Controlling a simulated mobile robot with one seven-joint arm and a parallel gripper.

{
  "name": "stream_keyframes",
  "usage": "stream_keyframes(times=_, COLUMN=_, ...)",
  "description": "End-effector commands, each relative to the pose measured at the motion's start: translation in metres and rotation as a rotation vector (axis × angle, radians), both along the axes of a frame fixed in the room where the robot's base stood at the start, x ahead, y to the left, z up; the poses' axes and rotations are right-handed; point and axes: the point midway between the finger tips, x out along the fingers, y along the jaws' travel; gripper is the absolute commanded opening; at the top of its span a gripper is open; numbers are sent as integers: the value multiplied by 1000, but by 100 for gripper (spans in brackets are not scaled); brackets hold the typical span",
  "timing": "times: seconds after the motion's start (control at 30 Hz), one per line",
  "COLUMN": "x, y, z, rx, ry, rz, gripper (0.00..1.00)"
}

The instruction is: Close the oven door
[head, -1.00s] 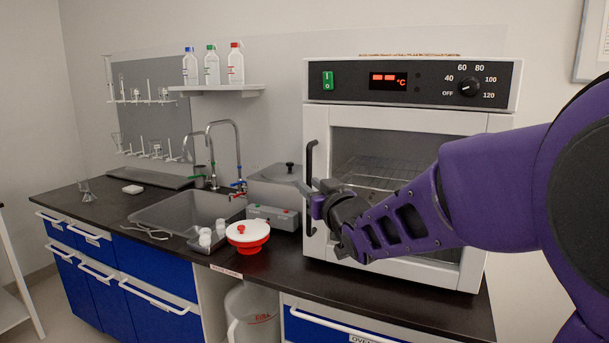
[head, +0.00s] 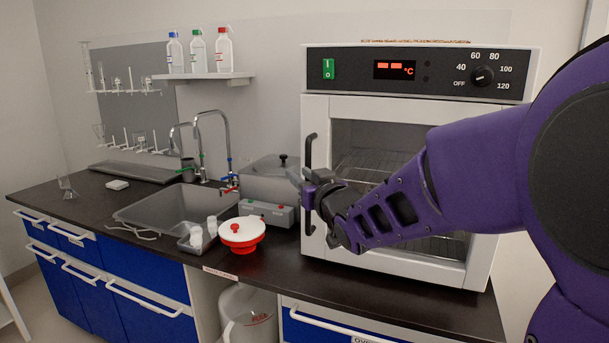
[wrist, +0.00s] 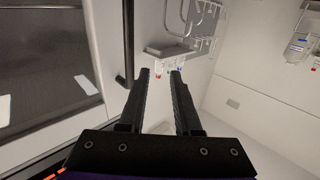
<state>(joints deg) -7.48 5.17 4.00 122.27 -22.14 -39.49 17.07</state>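The oven (head: 318,180) is white with a dark control panel and stands on the bench at right. Its glass-fronted door (head: 312,262) looks shut or nearly shut; I cannot tell if it is fully flush. The dark vertical door handle (head: 309,150) is on the door's left side and also shows at upper left in the wrist view (wrist: 124,40). My gripper (head: 300,184) is at the handle's mid height. In the wrist view my gripper (wrist: 161,73) has its fingers apart with nothing between them; the handle is outside, beside the left finger. Contact is unclear.
A red-and-white round container (head: 242,236), a grey box with buttons (head: 268,213) and a sink (head: 165,212) are left of the oven. Bottles (head: 198,52) stand on a wall shelf (head: 205,77). The bench front (head: 275,270) is clear below the oven.

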Motion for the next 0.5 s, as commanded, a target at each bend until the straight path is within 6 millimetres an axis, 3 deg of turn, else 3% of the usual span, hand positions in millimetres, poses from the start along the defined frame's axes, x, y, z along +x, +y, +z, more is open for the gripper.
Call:
stream_keyframes(times=0.03, x=0, y=0, z=0, rx=0, ry=0, rz=0, gripper=27)
stream_keyframes(times=0.2, x=0, y=0, z=0, rx=0, ry=0, rz=0, gripper=0)
stream_keyframes(times=0.5, x=0, y=0, z=0, rx=0, ry=0, rz=0, gripper=0)
